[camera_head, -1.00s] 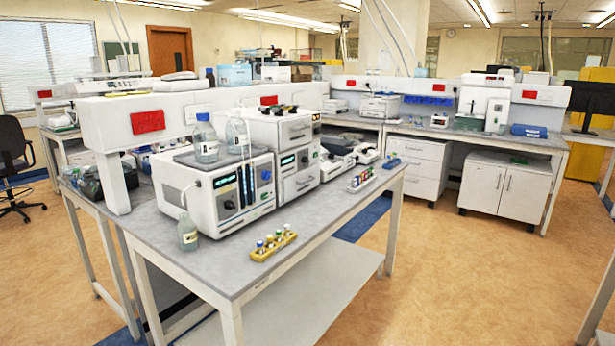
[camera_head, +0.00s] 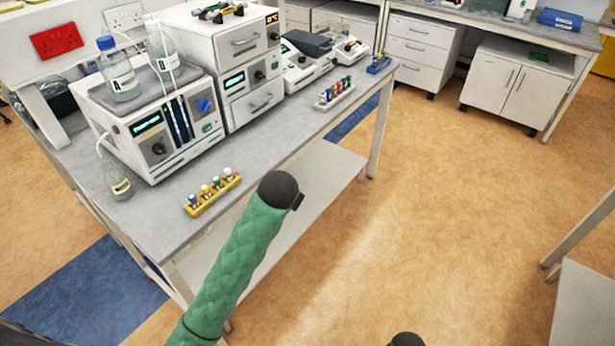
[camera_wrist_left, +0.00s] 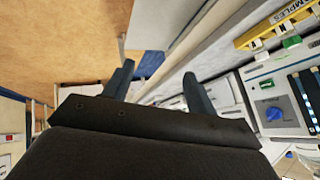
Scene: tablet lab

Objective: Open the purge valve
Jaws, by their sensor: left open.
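The purge valve looks to be the blue knob (camera_head: 205,105) on the front of the white pump unit (camera_head: 148,172), right of the dark vertical slots. In the head view my green-sleeved left arm reaches up in front of the bench, but the fingers cannot be made out. My right gripper is not in view.
A yellow sample rack (camera_head: 212,196) with several vials stands at the bench's front edge; it also shows in the wrist view (camera_wrist_left: 283,22). Bottles (camera_head: 119,70) stand on the pump, and a small bottle (camera_head: 117,181) stands beside it. Open floor lies right of the bench.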

